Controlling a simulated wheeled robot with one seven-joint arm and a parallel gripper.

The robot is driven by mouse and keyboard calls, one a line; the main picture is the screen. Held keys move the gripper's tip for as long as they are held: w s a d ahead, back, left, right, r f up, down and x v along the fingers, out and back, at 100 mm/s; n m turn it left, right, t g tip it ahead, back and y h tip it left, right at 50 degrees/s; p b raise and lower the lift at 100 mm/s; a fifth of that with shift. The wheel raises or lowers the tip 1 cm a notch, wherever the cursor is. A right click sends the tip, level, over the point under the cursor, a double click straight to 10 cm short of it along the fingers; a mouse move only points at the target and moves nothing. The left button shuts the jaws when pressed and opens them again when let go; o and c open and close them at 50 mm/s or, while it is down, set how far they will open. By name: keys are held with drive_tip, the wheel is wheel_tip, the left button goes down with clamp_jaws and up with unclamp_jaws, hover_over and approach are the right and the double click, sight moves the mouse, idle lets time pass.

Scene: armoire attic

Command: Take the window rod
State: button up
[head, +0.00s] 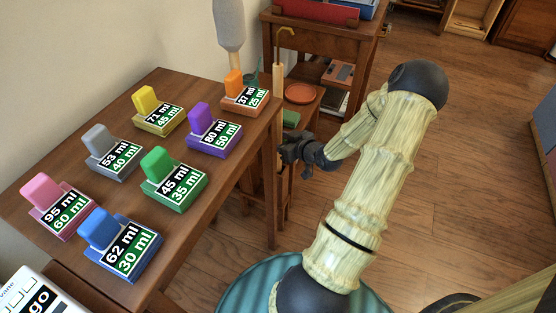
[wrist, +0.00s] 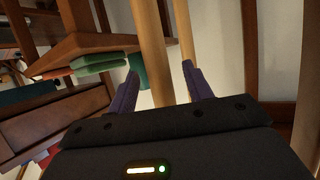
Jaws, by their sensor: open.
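The window rod (head: 278,78) is a pale wooden pole with a brass hook at its top. It stands upright between the wooden table and the small shelf unit in the head view. My gripper (head: 286,152) is beside its lower part, level with the table edge. In the wrist view a pale pole (wrist: 150,45), which looks like the rod, runs down between the two purple fingers of my open gripper (wrist: 160,75). The fingers are apart and I cannot tell whether either touches it. The rod's lower end is hidden.
The wooden table (head: 190,178) at left holds several coloured labelled blocks. A grey padded object (head: 229,25) stands behind it. The shelf unit (head: 318,36) holds an orange dish (head: 299,93). A second, thinner pole (wrist: 185,30) is near the right finger. Floor at right is clear.

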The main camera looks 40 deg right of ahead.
drive_tip(key=shift+x, duration=0.8)
clamp_jaws()
